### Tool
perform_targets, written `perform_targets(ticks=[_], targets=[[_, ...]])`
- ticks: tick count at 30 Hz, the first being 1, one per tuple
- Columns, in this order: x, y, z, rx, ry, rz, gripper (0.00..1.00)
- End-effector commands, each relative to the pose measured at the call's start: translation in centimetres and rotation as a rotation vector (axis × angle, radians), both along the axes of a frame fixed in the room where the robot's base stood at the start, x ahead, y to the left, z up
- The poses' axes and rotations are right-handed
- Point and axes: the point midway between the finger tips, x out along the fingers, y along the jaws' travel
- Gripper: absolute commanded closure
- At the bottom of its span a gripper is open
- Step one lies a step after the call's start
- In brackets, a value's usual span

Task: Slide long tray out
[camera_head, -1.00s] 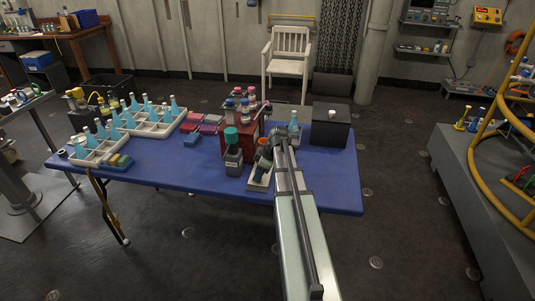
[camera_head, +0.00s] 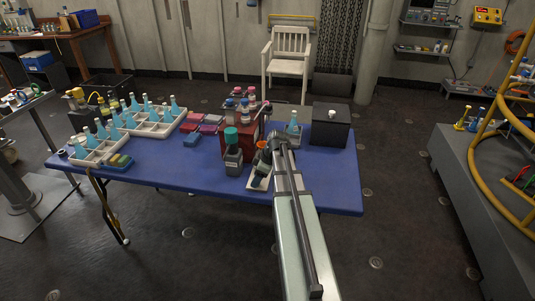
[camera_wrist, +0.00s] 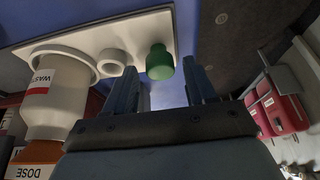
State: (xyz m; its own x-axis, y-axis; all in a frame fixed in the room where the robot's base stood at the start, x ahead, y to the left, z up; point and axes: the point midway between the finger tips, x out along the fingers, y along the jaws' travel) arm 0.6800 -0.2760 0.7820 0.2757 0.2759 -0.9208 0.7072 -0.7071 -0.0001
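A long white tray (camera_wrist: 105,35) lies on the blue table in the wrist view. It carries a white bottle with a red label (camera_wrist: 55,92), a white ring-shaped piece (camera_wrist: 111,61) and a green-capped item (camera_wrist: 159,62). In the head view a strip of the white tray (camera_head: 257,184) shows at the table's front, partly hidden by my arm. My gripper (camera_wrist: 162,78) is open, its two dark fingers apart near the tray's edge by the green cap. Nothing is visibly held between them, and I cannot tell whether a finger touches the tray.
A grey bottle with a teal cap (camera_head: 232,155) stands left of the tray. A red rack (camera_head: 233,138) stands behind, a clear bottle (camera_head: 293,128) and a black box (camera_head: 331,125) to the right. The blue table (camera_head: 180,178) is clear at front left.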

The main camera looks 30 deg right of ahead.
Motion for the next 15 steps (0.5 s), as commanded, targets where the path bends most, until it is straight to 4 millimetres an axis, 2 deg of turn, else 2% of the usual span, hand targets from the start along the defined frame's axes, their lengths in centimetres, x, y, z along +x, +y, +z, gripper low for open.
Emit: perform_targets(ticks=[15], targets=[[-0.02, -0.02, 0.03, -0.001, 0.001, 0.000, 0.45]])
